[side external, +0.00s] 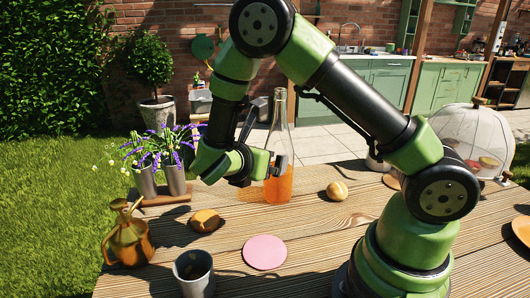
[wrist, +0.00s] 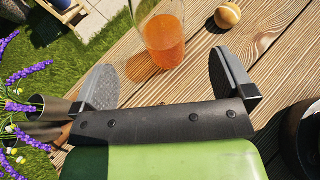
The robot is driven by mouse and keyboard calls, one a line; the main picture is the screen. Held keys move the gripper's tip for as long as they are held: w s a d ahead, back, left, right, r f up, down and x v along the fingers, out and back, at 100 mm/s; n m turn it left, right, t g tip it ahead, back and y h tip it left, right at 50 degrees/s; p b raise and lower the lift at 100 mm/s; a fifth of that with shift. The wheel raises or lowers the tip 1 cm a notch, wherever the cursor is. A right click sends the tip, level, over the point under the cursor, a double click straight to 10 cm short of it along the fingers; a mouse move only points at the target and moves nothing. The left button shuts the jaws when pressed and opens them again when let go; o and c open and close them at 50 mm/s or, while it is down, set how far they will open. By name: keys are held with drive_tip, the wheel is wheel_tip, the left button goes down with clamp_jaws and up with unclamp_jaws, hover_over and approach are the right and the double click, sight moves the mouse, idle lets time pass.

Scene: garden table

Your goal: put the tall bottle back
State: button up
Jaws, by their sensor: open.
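The tall bottle (side external: 278,150) is clear glass with orange liquid in its lower part. It stands upright on the wooden table near the far edge. My gripper (side external: 269,166) is beside it, with its fingers spread near the bottle's lower half. In the wrist view the bottle (wrist: 164,38) stands ahead of the gap between the open fingers of my gripper (wrist: 160,82). Nothing is between the fingers, and I see no contact with the bottle. The bottle's top is cut off in the wrist view.
A bread roll (side external: 337,191) lies right of the bottle. Flower pots (side external: 175,178) stand left on a wooden tray. A brass watering can (side external: 130,238), a grey cup (side external: 193,272), a pink disc (side external: 265,252) and an orange round item (side external: 205,220) are nearer. A mesh dome (side external: 474,136) stands at right.

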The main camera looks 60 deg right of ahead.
drive_tip(key=s+a+r+m+t+y, duration=0.3)
drive_tip(key=s+a+r+m+y, duration=0.2)
drive_tip(key=m, duration=0.6)
drive_tip(key=s+a+r+m+t+y, duration=0.2)
drive_tip(key=s+a+r+m+y, duration=0.3)
drive_tip(key=s+r+m+y, duration=0.5)
drive_tip(key=shift+s+a+r+m+t, duration=0.15)
drive_tip(key=shift+a+r+m+t, duration=0.2)
drive_tip(key=shift+m, duration=0.75)
